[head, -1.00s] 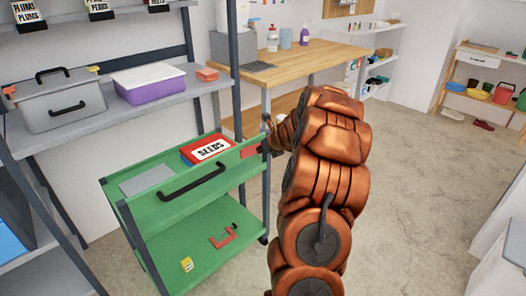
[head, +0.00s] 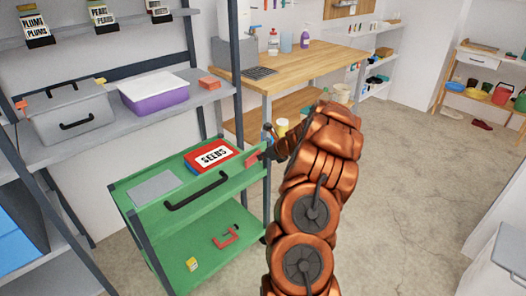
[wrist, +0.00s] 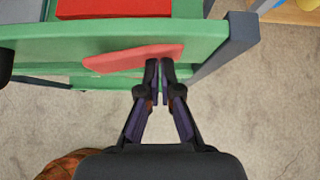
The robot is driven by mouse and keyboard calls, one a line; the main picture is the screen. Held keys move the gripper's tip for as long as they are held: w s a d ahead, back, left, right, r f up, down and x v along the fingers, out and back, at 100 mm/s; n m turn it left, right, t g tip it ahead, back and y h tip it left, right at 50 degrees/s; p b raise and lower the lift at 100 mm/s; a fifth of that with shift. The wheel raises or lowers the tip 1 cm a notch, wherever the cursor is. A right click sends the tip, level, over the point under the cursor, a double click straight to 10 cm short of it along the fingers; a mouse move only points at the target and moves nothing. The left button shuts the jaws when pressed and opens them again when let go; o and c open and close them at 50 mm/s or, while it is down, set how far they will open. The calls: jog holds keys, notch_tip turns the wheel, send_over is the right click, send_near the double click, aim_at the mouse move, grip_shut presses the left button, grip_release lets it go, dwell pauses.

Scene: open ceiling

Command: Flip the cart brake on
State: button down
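The green cart (head: 160,212) stands left of my arm in the head view, with a black handle on its near side. A flat red paddle (wrist: 135,58), which looks like the brake lever, sticks out from the cart's green edge in the wrist view. It also shows as a small red patch by the cart's right corner in the head view (head: 252,159). My gripper (wrist: 163,66) has its fingertips together with nothing visible between them. The tips are at the paddle's right end; I cannot tell whether they touch it. My arm hides part of the area in the head view.
A red seeds box (head: 213,155) and a grey plate lie on the cart's top; a red clamp (head: 227,237) and a yellow packet (head: 191,264) lie on its lower shelf. A grey shelf is behind, a wooden workbench (head: 318,58) beyond. Floor to the right is clear.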

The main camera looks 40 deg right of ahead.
jog(key=n+p, duration=0.1)
jog(key=w+n+y+p, duration=0.1)
jog(key=p, duration=0.1)
jog(key=shift+d+r+y, duration=0.15)
jog(key=shift+r+y, duration=0.15)
jog(key=shift+r, duration=0.05)
jog(key=shift+f, duration=0.1)
dwell(0.3)
jog(key=s+d+r, duration=0.3)
jog(key=s+r, duration=0.3)
jog(key=s, duration=0.6)
jog(key=shift+p, duration=0.35)
jog(key=shift+a+r, duration=0.1)
